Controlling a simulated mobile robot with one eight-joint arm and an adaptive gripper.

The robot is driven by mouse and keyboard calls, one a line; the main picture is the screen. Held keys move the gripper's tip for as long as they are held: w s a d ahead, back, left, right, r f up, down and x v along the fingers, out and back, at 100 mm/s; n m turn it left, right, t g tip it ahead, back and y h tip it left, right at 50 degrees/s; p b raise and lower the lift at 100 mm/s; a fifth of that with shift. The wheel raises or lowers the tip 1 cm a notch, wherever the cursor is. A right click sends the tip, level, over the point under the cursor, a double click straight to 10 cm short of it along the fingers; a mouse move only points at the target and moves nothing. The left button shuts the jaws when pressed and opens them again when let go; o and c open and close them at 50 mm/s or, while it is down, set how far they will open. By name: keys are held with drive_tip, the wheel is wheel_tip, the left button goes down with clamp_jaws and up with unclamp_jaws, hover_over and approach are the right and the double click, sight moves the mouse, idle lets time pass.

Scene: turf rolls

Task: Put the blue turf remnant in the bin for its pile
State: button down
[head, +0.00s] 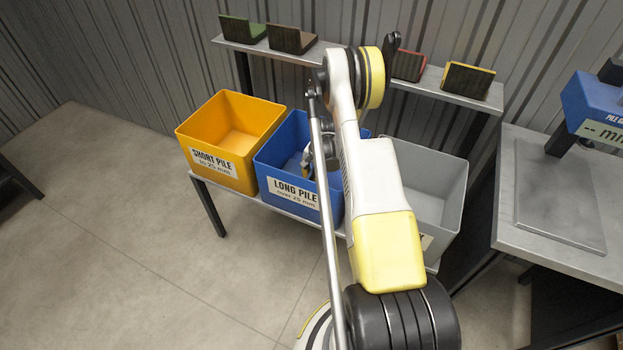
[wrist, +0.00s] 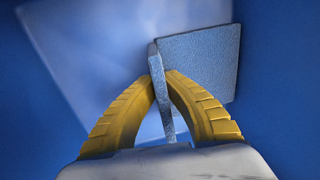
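The blue turf remnant (wrist: 200,62) is an L-shaped, blue-grey piece in the wrist view. The yellow fingers of my gripper (wrist: 161,76) are closed on its thin upright leg, and its other leg spreads to the right beyond the fingertips. Blue bin walls surround it. In the head view my gripper (head: 308,162) reaches down into the blue bin (head: 268,180), labelled "LONG PILE over 25 mm". My arm hides part of this bin, and I cannot make out the remnant clearly there. Whether the remnant touches the bin floor cannot be told.
A yellow "SHORT PILE to 25 mm" bin (head: 198,138) stands left, a grey bin (head: 447,190) right, its label mostly hidden. Green (head: 240,30), brown (head: 291,40), red (head: 409,67) and yellow-edged (head: 467,80) samples stand on the back shelf. A blue pile gauge (head: 590,105) stands on the right bench.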

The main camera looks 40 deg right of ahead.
drive_tip(key=c, duration=1.6)
unclamp_jaws()
drive_tip(key=shift+r, duration=0.1)
wheel_tip(320, 180, up, 12)
drive_tip(key=s+p, duration=0.2)
drive_tip(key=p, duration=0.3)
drive_tip(key=a+r+n+t, duration=0.1)
drive_tip(key=a+r+n, duration=0.1)
drive_tip(key=a+r, duration=0.45)
drive_tip(key=a+r+n+h, duration=0.15)
drive_tip(key=a+r, duration=0.25)
drive_tip(key=r, duration=0.5)
drive_tip(key=a+r+n+t, duration=0.1)
drive_tip(key=a+r+n, duration=0.1)
drive_tip(key=a+r, duration=0.45)
drive_tip(key=shift+s+a+r+n+t+y, duration=0.1)
drive_tip(key=shift+s+a+r+n+t, duration=0.45)
drive_tip(key=shift+s+a+r+n, duration=1.25)
drive_tip(key=shift+s+a+r+n+t+y, duration=0.15)
drive_tip(key=shift+s+a+r+n+t, duration=0.6)
drive_tip(key=shift+s+a+r, duration=2.1)
drive_tip(key=shift+s+a+r+n+t+y, duration=0.1)
drive_tip(key=shift+s+a+r+n+t, duration=0.3)
drive_tip(key=shift+s+a+r+n, duration=2)
